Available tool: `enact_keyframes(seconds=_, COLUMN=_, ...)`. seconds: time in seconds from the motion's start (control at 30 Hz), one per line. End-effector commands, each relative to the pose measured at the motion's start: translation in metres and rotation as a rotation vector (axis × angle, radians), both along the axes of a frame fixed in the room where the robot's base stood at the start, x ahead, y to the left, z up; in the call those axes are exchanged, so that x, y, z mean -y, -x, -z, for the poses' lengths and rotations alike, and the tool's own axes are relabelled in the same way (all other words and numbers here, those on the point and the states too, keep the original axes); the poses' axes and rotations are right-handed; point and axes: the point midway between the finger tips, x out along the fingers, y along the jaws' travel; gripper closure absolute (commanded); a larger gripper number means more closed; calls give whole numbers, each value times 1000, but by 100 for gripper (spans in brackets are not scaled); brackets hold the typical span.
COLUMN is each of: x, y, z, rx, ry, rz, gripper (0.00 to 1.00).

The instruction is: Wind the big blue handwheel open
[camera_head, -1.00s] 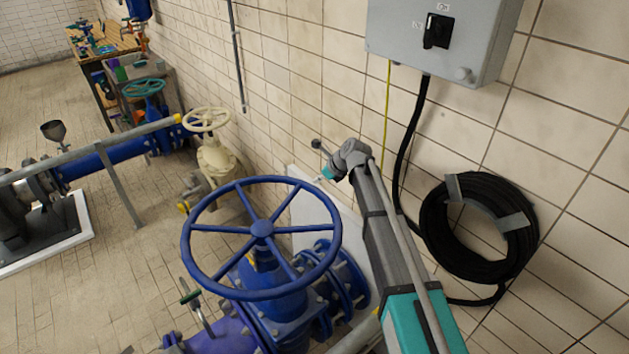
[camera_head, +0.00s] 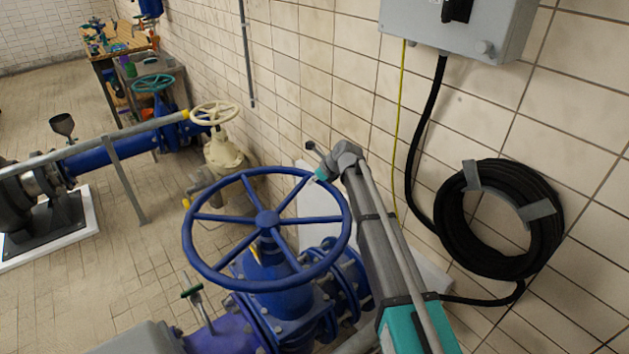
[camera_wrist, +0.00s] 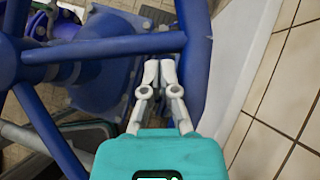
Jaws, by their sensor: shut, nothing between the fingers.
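The big blue handwheel (camera_head: 267,219) sits on top of a blue valve (camera_head: 275,290) in the middle of the head view. Its rim, spokes and hub are all visible. My gripper (camera_head: 318,176) is at the rim's upper right in the head view, small and partly hidden by my own wrist. In the wrist view the wheel's hub (camera_wrist: 8,62) is at the left and a spoke (camera_wrist: 110,48) runs across to the rim (camera_wrist: 197,60). My gripper's fingers (camera_wrist: 160,68) are shut and empty, with tips near that spoke and just inside the rim. I cannot tell whether they touch either.
A tiled wall with a grey switch box (camera_head: 470,28) and a coiled black cable (camera_head: 450,225) is at the right. A cream handwheel (camera_head: 214,113) stands behind the blue one. A grey railing (camera_head: 122,170) is at the left, with open floor beside it.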

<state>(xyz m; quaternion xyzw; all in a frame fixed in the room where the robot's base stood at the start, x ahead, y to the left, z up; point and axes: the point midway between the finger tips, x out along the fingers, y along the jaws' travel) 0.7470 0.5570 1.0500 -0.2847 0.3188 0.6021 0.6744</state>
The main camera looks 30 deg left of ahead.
Motion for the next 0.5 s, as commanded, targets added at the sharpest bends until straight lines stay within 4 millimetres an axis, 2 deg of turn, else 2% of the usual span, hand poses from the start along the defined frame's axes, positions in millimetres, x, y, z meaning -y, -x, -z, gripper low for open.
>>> enact_keyframes(seconds=0.47, x=-3, y=-1, z=5, rx=0, ry=0, rz=1, gripper=100)
enact_keyframes(seconds=0.5, x=-19, y=-5, z=4, rx=0, ry=0, rz=1, gripper=100)
